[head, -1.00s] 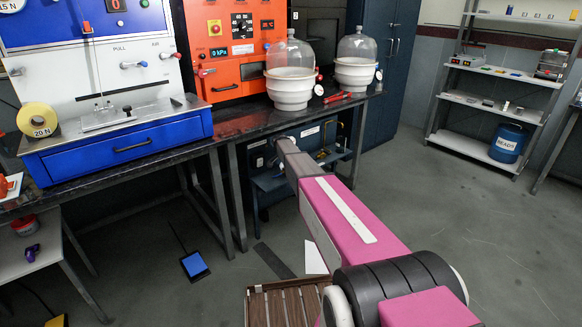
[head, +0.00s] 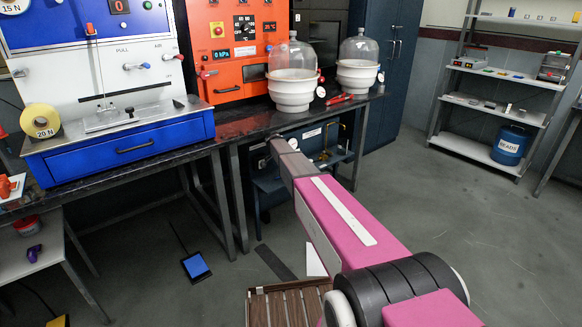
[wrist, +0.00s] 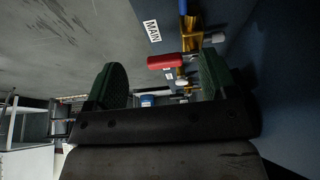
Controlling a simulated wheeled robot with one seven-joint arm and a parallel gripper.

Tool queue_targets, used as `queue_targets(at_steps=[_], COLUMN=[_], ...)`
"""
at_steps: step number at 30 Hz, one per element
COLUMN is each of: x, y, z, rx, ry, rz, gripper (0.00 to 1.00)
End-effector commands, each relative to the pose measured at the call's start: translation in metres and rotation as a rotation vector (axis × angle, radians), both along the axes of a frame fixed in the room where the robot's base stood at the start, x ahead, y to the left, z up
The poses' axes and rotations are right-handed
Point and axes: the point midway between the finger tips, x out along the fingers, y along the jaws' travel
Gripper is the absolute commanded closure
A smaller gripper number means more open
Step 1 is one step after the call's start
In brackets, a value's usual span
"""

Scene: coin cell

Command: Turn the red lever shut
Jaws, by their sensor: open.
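The red lever (wrist: 165,61) shows in the wrist view, beyond and between my fingertips. It has a red grip and sits beside brass fittings (wrist: 181,76) on a dark blue panel. My gripper (wrist: 162,68) is open, with one green-padded finger on each side of the lever in the picture. The right finger looks close to the lever's fittings; I cannot tell whether it touches. The lever is not clearly visible in the head view, where my arm reaches under the bench and hides the gripper.
A blue lever (wrist: 183,7) on a brass valve (wrist: 190,36) and a MAIN label (wrist: 152,31) lie just beyond the red lever. The bench (head: 240,125) overhangs my arm, and the blue unit (head: 268,190) stands below. Glass-domed vessels (head: 292,90) stand on top.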

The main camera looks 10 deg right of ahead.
Motion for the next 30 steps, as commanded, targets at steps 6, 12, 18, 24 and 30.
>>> queue_targets(at_steps=[6,12,18,24,30], x=[-0.024,-0.036,-0.041,-0.041,-0.052], y=[0.040,0.064,0.073,0.073,0.069], z=[0.000,0.000,0.000,0.000,0.000], rx=[0.000,0.000,0.000,-0.001,0.002], ry=[0.000,-0.001,-0.001,0.000,0.011], rz=[0.001,0.000,0.000,0.000,0.017], gripper=[0.21,0.21,0.21,0.21,0.21])
